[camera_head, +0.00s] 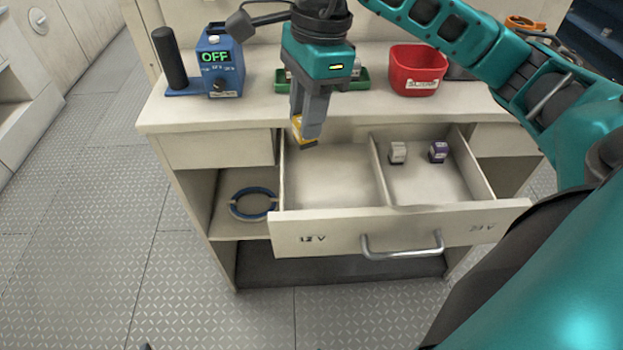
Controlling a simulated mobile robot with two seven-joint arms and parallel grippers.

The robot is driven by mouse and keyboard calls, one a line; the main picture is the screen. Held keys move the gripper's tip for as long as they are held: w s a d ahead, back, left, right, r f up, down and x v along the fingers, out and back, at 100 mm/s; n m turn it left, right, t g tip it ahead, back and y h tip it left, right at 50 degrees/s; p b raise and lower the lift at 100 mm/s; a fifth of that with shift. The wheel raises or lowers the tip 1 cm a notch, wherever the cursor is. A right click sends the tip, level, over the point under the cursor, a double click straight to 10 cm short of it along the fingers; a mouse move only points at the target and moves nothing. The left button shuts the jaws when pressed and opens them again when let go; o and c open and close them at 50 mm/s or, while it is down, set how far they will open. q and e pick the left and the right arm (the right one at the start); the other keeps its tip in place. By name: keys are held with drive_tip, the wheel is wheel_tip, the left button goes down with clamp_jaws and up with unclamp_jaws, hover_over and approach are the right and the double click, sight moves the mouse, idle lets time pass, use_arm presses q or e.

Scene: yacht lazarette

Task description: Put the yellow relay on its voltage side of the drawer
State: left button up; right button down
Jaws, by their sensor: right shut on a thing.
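My right gripper (308,128) points down over the back left of the open drawer (340,236). It is shut on the yellow relay (299,132), which sits partly hidden between the fingers, above the left compartment. The drawer front reads "12 V" on the left and what looks like "24 V" on the right. A divider (379,173) splits the inside. The left compartment (332,183) is empty. The right one holds a white relay (397,153) and a purple relay (438,152). My left gripper is out of view.
On the counter stand a blue tester (219,62) reading "OFF", a green tray (265,82) partly behind my gripper, and a red bin (418,72). A blue ring (236,205) lies on the shelf left of the drawer. A metal handle (402,252) sticks out in front.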

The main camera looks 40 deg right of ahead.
wheel_tip(320, 180, down, 12)
drive_tip(key=shift+r+b, duration=0.1)
drive_tip(key=shift+b, duration=0.6)
wheel_tip(320, 180, down, 4)
drive_tip(key=shift+f+b, duration=0.1)
drive_tip(key=shift+b, duration=0.25)
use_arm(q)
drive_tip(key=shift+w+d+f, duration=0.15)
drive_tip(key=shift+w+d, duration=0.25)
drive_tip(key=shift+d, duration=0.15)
use_arm(e)
drive_tip(key=shift+f, duration=0.15)
drive_tip(key=c, duration=0.9)
unclamp_jaws()
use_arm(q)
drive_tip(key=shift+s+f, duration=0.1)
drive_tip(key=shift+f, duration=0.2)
use_arm(e)
drive_tip(key=shift+o, duration=0.2)
